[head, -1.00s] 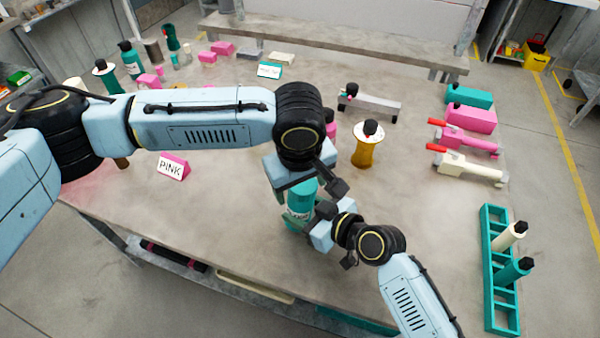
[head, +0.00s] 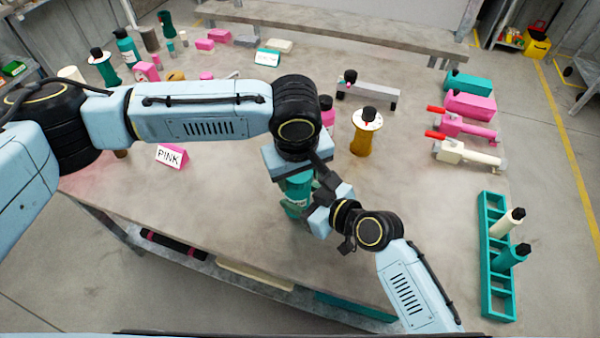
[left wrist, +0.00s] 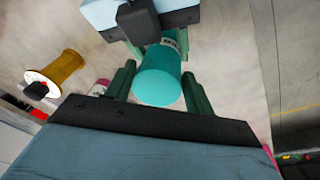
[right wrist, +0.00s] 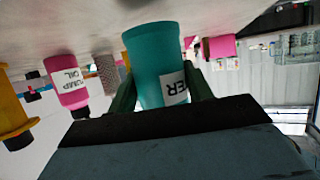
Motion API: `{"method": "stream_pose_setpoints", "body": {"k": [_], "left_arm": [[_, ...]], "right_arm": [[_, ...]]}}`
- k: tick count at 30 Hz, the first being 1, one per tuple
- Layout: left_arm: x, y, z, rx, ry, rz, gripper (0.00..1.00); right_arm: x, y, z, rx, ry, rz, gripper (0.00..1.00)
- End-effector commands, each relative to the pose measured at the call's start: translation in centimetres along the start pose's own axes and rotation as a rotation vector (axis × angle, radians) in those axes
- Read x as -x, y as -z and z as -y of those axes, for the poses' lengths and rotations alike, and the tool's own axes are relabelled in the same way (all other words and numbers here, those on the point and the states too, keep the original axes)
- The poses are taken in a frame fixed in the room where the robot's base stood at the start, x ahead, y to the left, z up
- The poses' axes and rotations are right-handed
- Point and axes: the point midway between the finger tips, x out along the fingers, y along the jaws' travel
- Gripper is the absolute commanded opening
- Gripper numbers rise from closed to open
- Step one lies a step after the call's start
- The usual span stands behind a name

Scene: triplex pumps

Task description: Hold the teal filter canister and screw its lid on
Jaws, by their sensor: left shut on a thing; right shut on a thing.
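The teal filter canister (head: 297,192) stands upright near the front middle of the table, partly hidden by my grippers. My right gripper (right wrist: 162,90) is shut on its side; the right wrist view shows the teal body (right wrist: 152,50) and white label upside down. My left gripper (left wrist: 158,88) points down from above, its fingers on both sides of a round, plain teal top (left wrist: 158,88). It is shut on this top, which looks like the lid. I cannot see the seam between lid and body, nor whether the lid sits level.
An amber bottle with a white disc top (head: 365,132) stands to the right of the canister, a pink bottle (head: 327,112) behind it. A teal rack (head: 487,262) is at the right edge. A PINK sign (head: 171,156) stands left. Table front is clear.

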Motion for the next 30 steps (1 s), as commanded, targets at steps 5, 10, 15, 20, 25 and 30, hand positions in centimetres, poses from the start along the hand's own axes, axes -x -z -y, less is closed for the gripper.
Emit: {"method": "stream_pose_setpoints", "body": {"k": [5, 10, 15, 20, 25, 30], "left_arm": [[-0.4, 0.3, 1.0, -0.252, -0.011, 0.036, 0.26], [-0.5, 0.6, 1.3, -0.523, -0.042, 0.069, 0.26], [-0.5, 0.9, 1.5, -0.789, -0.072, 0.103, 0.26], [-0.6, 1.3, 1.6, -1.030, -0.100, 0.131, 0.25], [-0.5, 1.4, 1.6, -1.017, -0.096, 0.126, 0.55], [-0.4, 1.3, 1.4, -1.018, -0.101, 0.123, 0.77]], "right_arm": [[0.2, 0.3, -0.6, -0.004, -0.014, -0.009, 0.00], [0.2, 0.4, -0.7, -0.003, -0.014, -0.010, 0.00], [0.2, 0.4, -0.7, -0.002, -0.014, -0.011, 0.00], [0.2, 0.5, -0.6, -0.001, -0.014, -0.013, 0.00], [0.2, 0.5, -0.5, 0.000, -0.012, -0.014, 0.00], [0.1, 0.4, -0.4, 0.000, -0.009, -0.011, 0.00]]}}
